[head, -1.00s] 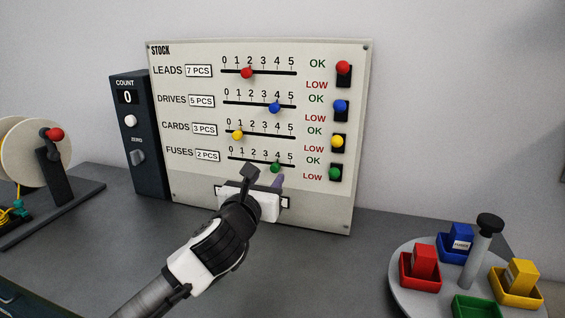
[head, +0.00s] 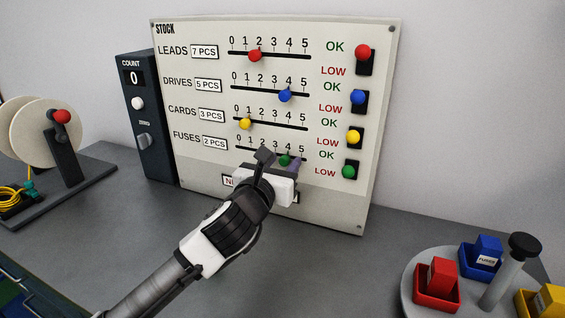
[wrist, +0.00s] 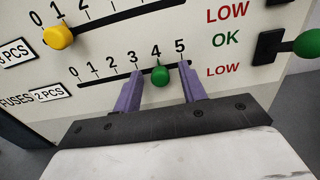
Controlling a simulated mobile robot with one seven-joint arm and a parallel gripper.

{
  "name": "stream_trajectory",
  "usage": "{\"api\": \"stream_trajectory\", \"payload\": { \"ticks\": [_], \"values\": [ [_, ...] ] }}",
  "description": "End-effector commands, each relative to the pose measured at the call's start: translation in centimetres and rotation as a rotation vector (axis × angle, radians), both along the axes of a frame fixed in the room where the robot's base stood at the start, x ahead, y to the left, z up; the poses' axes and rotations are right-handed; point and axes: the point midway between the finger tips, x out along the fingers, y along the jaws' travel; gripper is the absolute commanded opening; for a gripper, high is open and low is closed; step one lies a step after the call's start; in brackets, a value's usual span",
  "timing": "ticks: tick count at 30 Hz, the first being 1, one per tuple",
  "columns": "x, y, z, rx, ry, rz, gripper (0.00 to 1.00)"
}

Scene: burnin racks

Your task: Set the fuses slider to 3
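The fuses slider is the lowest scale on the white STOCK board (head: 360,205), marked 0 to 5. Its green knob (wrist: 160,76) sits at 4 in the wrist view, and it also shows in the head view (head: 285,160), partly behind my gripper. My gripper (wrist: 160,84) is open, with one purple finger on each side of the green knob. The left finger is near 3 and the right finger near 5. Gaps show between the knob and both fingers. Whether the fingertips touch the board cannot be told.
Above are the red leads knob (head: 255,55), blue drives knob (head: 285,96) and yellow cards knob (head: 245,124). A green OK/LOW switch (head: 348,171) is to the right. A COUNT box (head: 147,125) stands left; a round tray (head: 412,291) with coloured bins is at right.

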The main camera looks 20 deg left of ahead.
Motion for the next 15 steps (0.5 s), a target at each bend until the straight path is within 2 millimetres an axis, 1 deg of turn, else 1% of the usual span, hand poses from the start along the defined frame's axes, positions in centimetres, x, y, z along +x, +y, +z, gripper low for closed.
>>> {"api": "stream_trajectory", "payload": {
  "ticks": [1, 2, 9, 10, 15],
  "values": [
    [0.0, -0.01, 0.0, 0.0, 0.0, 0.0, 0.37],
    [0.0, -0.01, 0.0, 0.0, 0.0, 0.0, 0.34],
    [0.01, -0.01, 0.01, 0.0, 0.0, 0.0, 0.02],
    [0.01, -0.01, 0.01, 0.0, 0.0, 0.0, 0.0],
    [0.01, -0.01, 0.01, 0.0, 0.0, 0.0, 0.0]
  ]
}}
